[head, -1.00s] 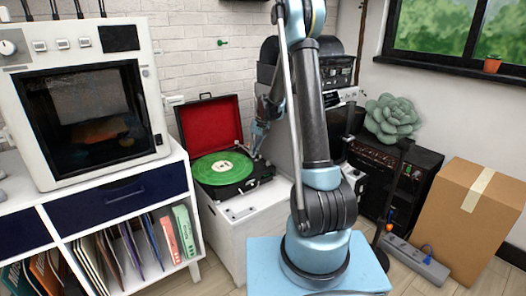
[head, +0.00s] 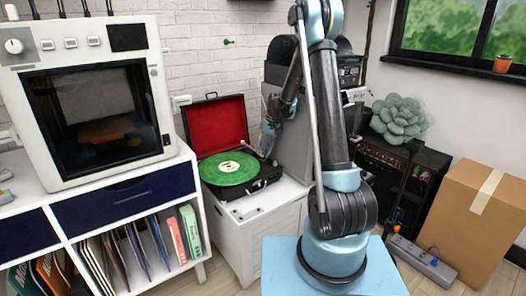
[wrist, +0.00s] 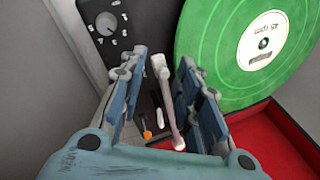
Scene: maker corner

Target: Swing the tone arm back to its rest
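The record player (head: 270,178) stands open, with a red-lined lid and a green record (head: 228,167) on it. In the wrist view, the white tone arm (wrist: 166,100) lies between my gripper's two blue fingers, beside the edge of the green record (wrist: 245,50). My gripper (wrist: 158,95) is open, with gaps on both sides of the tone arm. In the head view, my gripper (head: 268,140) is low at the deck's back right, beside the tone arm (head: 253,150). A small white piece (wrist: 159,118) shows beside the tone arm; I cannot tell if it is the rest.
A black dial panel (wrist: 107,25) lies left of the fingers in the wrist view. The red lid (head: 215,126) rises behind the record. A white oven-like machine (head: 95,95) stands left on a shelf unit. A grey panel (head: 288,140) is close behind my gripper.

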